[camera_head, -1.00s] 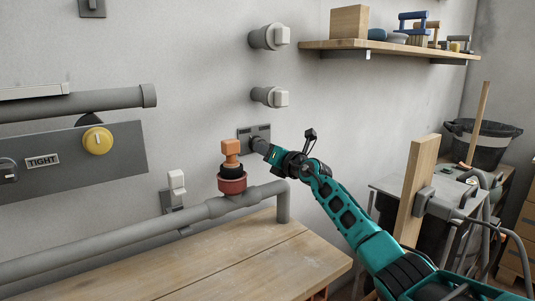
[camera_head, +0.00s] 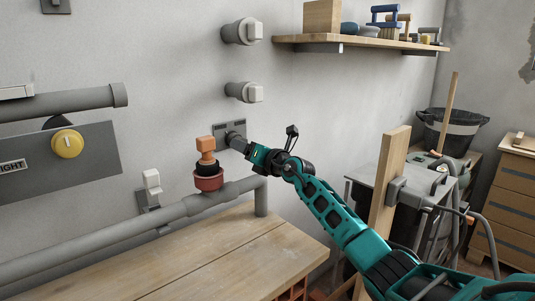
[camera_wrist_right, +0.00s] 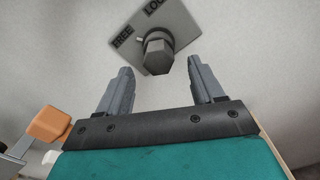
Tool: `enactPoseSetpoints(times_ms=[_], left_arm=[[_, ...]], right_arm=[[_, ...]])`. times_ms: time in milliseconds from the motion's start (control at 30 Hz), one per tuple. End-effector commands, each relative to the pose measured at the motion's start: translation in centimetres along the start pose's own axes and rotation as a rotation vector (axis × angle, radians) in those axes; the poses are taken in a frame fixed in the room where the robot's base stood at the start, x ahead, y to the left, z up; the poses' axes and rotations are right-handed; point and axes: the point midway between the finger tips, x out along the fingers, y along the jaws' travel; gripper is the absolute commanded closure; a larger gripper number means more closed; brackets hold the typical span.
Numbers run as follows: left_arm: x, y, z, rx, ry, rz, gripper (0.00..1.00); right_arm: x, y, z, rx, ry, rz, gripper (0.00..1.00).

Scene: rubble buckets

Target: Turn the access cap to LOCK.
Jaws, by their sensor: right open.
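The access cap (camera_wrist_right: 158,54) is a dark grey hexagonal cap on a grey plate (camera_wrist_right: 183,22) fixed to the wall. The plate bears the words FREE and LOCK, and a small light pointer on the cap lies on the FREE side. In the head view the plate (camera_head: 222,128) is just beyond my right gripper (camera_head: 243,147), which mostly hides the cap. In the right wrist view my right gripper (camera_wrist_right: 160,66) is open and empty, its fingers pointing at the cap, which shows between and slightly beyond the fingertips. My left gripper is out of view.
An orange-topped valve (camera_head: 206,150) on the grey pipe (camera_head: 120,237) stands left of my right gripper. A wooden bench (camera_head: 215,250) lies below. Two wall knobs (camera_head: 246,92) sit above the plate.

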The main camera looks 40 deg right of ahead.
Motion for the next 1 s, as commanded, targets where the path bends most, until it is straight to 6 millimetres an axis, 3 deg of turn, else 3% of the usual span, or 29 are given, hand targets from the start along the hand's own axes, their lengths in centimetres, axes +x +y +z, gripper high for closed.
enactPoseSetpoints(times_ms=[200,600,1000], left_arm=[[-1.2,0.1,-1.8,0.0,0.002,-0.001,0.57],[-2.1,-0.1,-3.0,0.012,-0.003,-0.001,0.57],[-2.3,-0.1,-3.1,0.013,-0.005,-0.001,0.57]], right_arm=[[-3.4,0.2,0.2,-0.001,0.002,0.0,0.33],[-9.1,0.1,0.1,0.0,0.001,0.0,0.33],[-10.6,0.1,0.1,0.0,-0.001,0.001,0.33]])
